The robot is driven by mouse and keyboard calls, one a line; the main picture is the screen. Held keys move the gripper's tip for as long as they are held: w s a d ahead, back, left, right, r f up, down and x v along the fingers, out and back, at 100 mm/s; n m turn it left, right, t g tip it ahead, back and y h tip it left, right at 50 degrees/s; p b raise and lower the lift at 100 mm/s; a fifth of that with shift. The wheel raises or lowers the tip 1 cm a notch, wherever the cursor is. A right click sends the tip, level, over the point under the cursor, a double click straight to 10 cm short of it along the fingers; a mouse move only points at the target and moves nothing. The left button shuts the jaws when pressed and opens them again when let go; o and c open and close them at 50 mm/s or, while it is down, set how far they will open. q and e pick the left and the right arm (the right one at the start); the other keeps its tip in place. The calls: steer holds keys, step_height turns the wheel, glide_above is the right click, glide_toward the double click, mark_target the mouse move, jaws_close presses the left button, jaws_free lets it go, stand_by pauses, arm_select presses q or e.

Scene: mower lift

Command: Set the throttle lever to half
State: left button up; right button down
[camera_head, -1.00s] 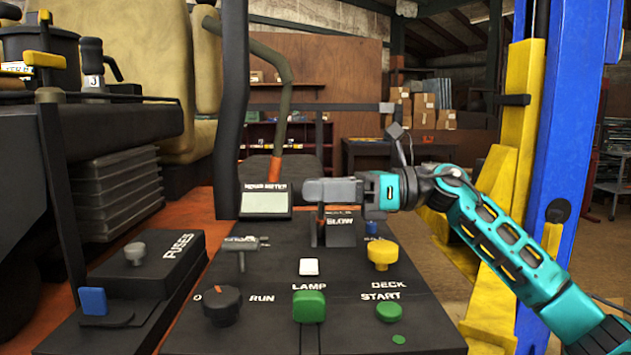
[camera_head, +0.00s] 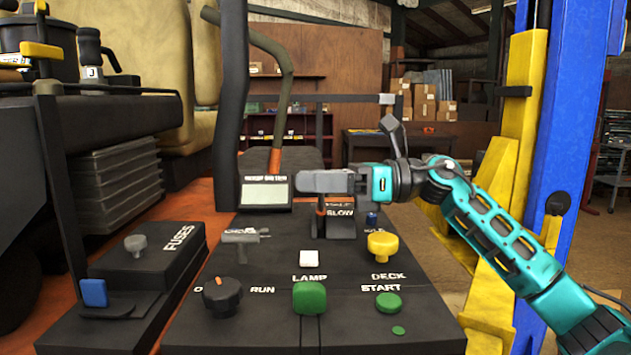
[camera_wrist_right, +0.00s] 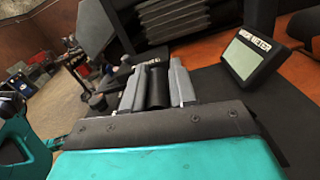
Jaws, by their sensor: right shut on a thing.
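The throttle lever stands near the back of the black control panel (camera_head: 345,334), by the SLOW label. Its dark stem (camera_head: 320,218) shows just below my right gripper (camera_head: 318,182). In the right wrist view the two grey fingers are closed on the lever's black cylindrical grip (camera_wrist_right: 158,86), one on each side. In the head view the fingers hide the top of the lever. My right arm reaches in from the right.
The hour meter (camera_head: 265,193) stands just left of the gripper. A choke lever (camera_head: 242,241), a white lamp switch (camera_head: 309,258), a yellow deck knob (camera_head: 383,245), a green knob (camera_head: 309,297) and a black rotary knob (camera_head: 222,296) sit nearer. A blue post (camera_head: 567,130) rises at right.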

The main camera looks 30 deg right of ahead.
steer(key=shift+a, duration=0.1)
steer(key=shift+r, duration=0.1)
arm_select(q)
steer(key=shift+y, duration=0.4)
steer(key=r+p, duration=0.1)
steer(key=p, duration=0.1)
steer(key=a+r+p, duration=0.1)
steer(key=p, duration=0.1)
steer(key=s+r+p, duration=0.1)
steer(key=r+p, duration=0.1)
steer(key=shift+a, duration=0.3)
arm_select(e)
steer(key=w+d+m, duration=0.2)
steer(key=w+m, duration=0.1)
steer(key=w+r+m, duration=0.1)
steer(key=m, duration=0.1)
steer(key=shift+w+d, duration=0.2)
steer(key=shift+d, duration=0.2)
arm_select(q)
steer(key=shift+d, duration=0.15)
arm_select(e)
steer(key=c, duration=1)
jaws_free()
arm_select(q)
steer(key=shift+r, duration=0.1)
